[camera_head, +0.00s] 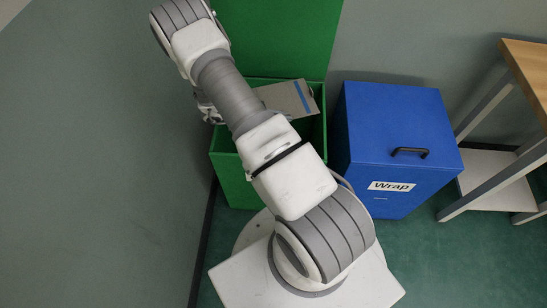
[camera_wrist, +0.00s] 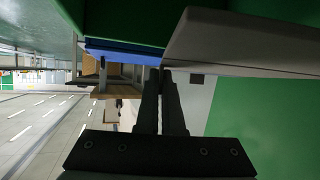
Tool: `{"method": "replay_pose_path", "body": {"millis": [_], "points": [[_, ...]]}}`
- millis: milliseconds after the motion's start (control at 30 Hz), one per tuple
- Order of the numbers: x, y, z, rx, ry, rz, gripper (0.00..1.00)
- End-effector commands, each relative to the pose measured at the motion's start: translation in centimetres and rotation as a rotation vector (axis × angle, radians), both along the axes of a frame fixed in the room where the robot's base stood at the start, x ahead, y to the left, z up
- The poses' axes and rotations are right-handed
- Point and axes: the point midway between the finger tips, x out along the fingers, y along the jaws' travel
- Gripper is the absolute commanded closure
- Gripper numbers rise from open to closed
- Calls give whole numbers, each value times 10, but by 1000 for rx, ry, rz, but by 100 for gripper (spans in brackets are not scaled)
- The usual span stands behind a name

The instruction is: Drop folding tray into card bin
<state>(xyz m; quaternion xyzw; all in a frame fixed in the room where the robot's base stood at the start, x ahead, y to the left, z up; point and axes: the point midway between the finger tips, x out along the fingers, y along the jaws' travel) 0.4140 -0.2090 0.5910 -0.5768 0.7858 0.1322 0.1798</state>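The folding tray (camera_head: 290,98) is a flat grey-brown panel with a blue stripe, seen in the head view over the opening of the green bin (camera_head: 234,180). My arm covers its left part. No label shows on this bin. In the wrist view the tray (camera_wrist: 240,42) reaches from the fingertips to the right edge. My gripper (camera_wrist: 162,75) has its two fingers close together at the tray's near-left corner, and seems shut on it. In the head view my arm hides the fingertips. I cannot tell how far the tray is above the rim.
A green lid or panel (camera_head: 285,35) stands upright behind the bin. A closed blue bin (camera_head: 385,125) labelled "Wrap" stands close on the right. A wooden-topped bench (camera_head: 530,70) is at the far right. A grey wall is at the left. Green floor is free at the lower right.

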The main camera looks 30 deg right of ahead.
Motion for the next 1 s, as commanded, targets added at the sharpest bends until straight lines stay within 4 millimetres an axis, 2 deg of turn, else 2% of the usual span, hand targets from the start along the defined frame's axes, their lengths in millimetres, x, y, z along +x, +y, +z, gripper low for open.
{"method": "replay_pose_path", "body": {"millis": [33, 233, 600, 800, 1000], "points": [[0, 0, -12, 0, 0, 1, 100], [0, 0, -34, 0, 0, 1, 100], [0, 0, -38, 0, -1, 0, 100], [0, 0, -38, 0, -1, 0, 62], [0, 0, -38, 0, -1, 0, 61]]}}
